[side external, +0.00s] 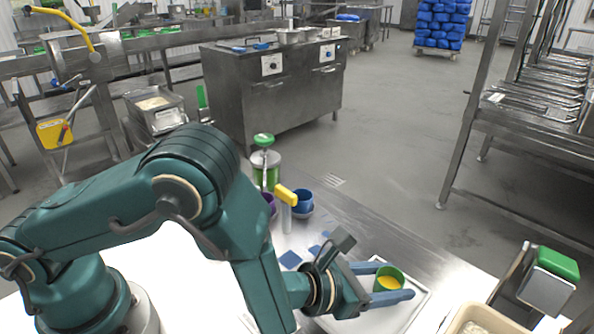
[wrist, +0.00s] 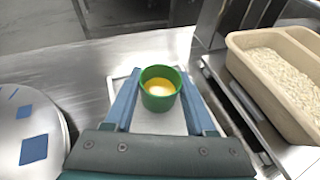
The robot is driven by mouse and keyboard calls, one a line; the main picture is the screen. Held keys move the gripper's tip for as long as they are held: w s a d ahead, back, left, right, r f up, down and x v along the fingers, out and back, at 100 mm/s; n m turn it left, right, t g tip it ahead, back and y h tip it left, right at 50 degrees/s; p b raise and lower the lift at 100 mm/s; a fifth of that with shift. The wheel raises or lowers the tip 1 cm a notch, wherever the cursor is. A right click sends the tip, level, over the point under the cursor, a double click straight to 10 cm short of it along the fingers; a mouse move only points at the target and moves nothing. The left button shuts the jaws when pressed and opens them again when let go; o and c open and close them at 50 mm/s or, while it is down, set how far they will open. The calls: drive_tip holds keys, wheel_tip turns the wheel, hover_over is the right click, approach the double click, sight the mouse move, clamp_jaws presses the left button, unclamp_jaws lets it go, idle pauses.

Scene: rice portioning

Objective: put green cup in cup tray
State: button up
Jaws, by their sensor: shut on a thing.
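The green cup (side external: 388,277) is held between the two blue fingers of my gripper (side external: 399,280). In the wrist view the cup (wrist: 160,97) is upright between the fingers (wrist: 160,82), with yellow and a pale patch visible inside it. A flat white tray (side external: 424,297) lies beneath the cup and gripper. It also shows in the wrist view (wrist: 172,123), partly hidden by the cup and fingers. I cannot tell whether the cup's base touches the tray.
A beige bin of rice (wrist: 284,88) stands right of the tray. Purple (side external: 269,203) and blue (side external: 303,200) cups, a yellow-topped tool (side external: 287,195) and a green-lidded container (side external: 265,160) stand farther back.

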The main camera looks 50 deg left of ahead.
sight(378, 283)
drive_tip(key=shift+f, duration=0.15)
drive_tip(key=o, duration=1.3)
drive_tip(key=shift+o, duration=0.2)
drive_tip(key=shift+v, duration=3.8)
